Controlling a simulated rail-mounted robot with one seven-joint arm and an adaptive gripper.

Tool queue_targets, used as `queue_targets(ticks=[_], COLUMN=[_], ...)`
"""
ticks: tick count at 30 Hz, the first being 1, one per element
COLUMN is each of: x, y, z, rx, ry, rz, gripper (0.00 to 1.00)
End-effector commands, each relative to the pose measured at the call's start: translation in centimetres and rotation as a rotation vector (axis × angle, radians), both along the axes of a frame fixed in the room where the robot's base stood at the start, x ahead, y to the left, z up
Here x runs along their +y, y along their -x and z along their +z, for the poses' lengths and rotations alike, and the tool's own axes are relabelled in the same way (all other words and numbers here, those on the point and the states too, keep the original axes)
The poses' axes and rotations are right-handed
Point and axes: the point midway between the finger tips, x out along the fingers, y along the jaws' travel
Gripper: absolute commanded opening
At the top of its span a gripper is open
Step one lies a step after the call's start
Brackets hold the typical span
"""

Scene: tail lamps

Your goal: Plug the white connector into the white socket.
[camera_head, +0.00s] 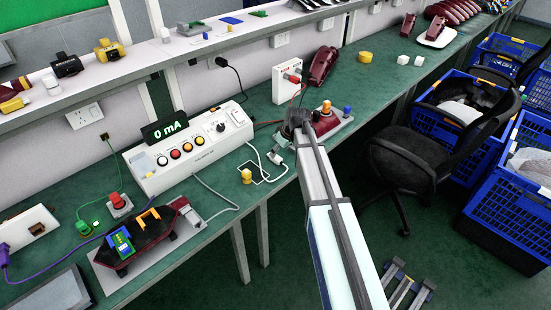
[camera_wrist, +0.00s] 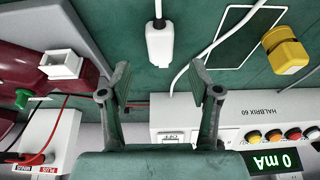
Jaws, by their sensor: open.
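The white connector (camera_wrist: 160,44) lies on the green bench at the end of a white cable, near the top middle of the wrist view. It also shows in the head view (camera_head: 275,157), just left of my arm. The white socket (camera_wrist: 62,65) is on the dark red tail lamp (camera_wrist: 28,42) at the left of the wrist view. In the head view my arm reaches beside the lamp (camera_head: 326,122), and I cannot make out the socket there. My gripper (camera_wrist: 160,78) is open and empty, its fingers apart on either side below the connector in the picture.
The white tester box (camera_head: 187,150), reading 0 mA, stands to the left. A supply box (camera_head: 291,80) with red and black leads stands by the wall. Another lamp (camera_head: 145,232) is on the left fixture.

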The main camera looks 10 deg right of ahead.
Motion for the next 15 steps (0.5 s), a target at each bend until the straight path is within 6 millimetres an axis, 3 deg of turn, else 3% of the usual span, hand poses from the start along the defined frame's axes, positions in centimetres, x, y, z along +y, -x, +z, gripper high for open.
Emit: queue_targets(ticks=[5, 15], x=[0.2, 1.0], y=[-0.3, -1.4], z=[-0.8, -4.4], rx=[0.001, 0.001], ry=[0.0, 0.0], rz=[0.0, 0.0], gripper=[0.62, 0.62])
